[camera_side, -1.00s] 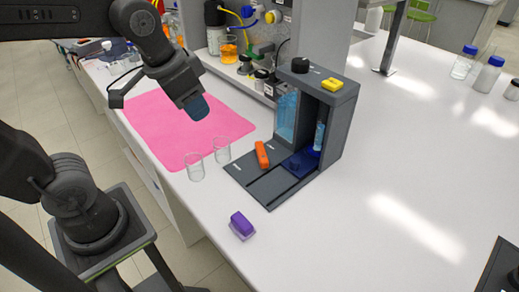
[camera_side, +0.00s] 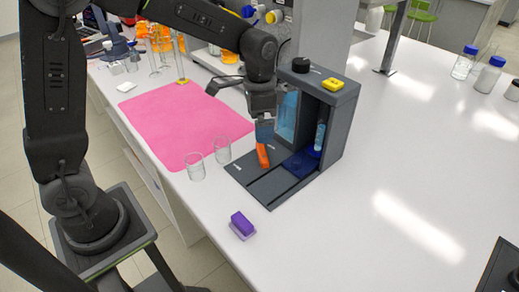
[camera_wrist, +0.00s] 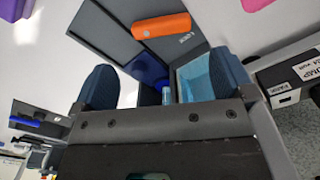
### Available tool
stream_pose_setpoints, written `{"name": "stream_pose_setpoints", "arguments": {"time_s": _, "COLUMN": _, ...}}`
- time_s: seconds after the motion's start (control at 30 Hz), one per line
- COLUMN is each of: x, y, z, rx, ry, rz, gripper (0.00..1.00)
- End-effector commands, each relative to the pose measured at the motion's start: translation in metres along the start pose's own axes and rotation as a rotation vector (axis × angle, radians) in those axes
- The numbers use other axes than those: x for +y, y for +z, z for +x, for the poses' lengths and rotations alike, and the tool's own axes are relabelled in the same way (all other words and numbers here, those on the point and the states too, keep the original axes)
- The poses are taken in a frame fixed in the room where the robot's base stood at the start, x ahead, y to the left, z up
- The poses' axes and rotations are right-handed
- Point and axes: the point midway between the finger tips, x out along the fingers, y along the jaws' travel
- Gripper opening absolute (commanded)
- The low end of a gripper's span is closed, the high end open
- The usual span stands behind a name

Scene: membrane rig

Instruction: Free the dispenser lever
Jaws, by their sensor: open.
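The dispenser (camera_side: 345,115) is a dark grey stand with a blue-filled tank (camera_side: 287,115), a clear tube of blue liquid (camera_side: 320,135) and a flat base. An orange block (camera_side: 263,157) lies on the base beside the tank; it also shows in the wrist view (camera_wrist: 161,25). I cannot tell which part is the lever. A dark blue pad (camera_side: 300,164) sits on the base under the tube. My gripper (camera_side: 264,134) is open, pointing down just above the orange block. In the wrist view, my spread fingers (camera_wrist: 164,78) have the block ahead of their tips, not between them.
Two clear beakers (camera_side: 195,167) (camera_side: 222,150) stand left of the base. A purple block (camera_side: 242,224) sits in front. A pink mat (camera_side: 175,125) lies to the left. A black knob (camera_side: 300,65) and a yellow piece (camera_side: 332,84) top the dispenser.

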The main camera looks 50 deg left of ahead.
Motion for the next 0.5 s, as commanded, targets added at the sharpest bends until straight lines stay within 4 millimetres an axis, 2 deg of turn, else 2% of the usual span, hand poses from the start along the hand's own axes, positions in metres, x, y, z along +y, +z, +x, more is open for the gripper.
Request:
{"name": "stream_pose_setpoints", "arguments": {"time_s": 0.1, "x": 0.0, "y": 0.001, "z": 0.027, "rx": -0.005, "ry": 0.003, "rz": -0.001, "gripper": 1.0}}
{"name": "stream_pose_setpoints", "arguments": {"time_s": 0.3, "x": 0.0, "y": 0.001, "z": 0.065, "rx": -0.004, "ry": 0.002, "rz": -0.001, "gripper": 1.0}}
{"name": "stream_pose_setpoints", "arguments": {"time_s": 0.5, "x": 0.0, "y": 0.0, "z": 0.087, "rx": -0.001, "ry": 0.001, "rz": -0.001, "gripper": 1.0}}
